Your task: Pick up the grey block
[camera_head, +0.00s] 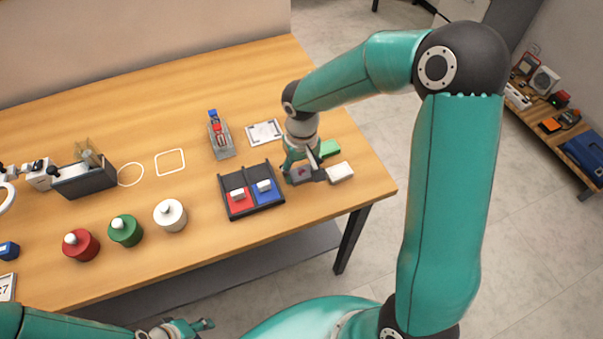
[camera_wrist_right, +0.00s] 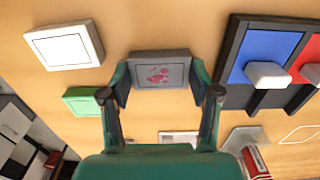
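The grey block (camera_head: 301,174) lies on the wooden table, right of the black tray with a red and a blue section. In the right wrist view the grey block (camera_wrist_right: 160,72) shows pink marks on its top face. My right gripper (camera_head: 303,170) is down over it; in the wrist view its two fingers (camera_wrist_right: 161,78) stand one on each side, close to the block's edges. Whether they press on it I cannot tell. My left gripper (camera_head: 190,328) is at the bottom edge of the head view, away from the block; its finger gap is unclear.
A white block (camera_head: 340,172) and a green block (camera_head: 329,148) lie close beside the grey one. The black tray (camera_head: 252,209) is to its left. A grey holder (camera_head: 222,146) and a framed plate (camera_head: 264,132) stand farther back. The table's right edge is near.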

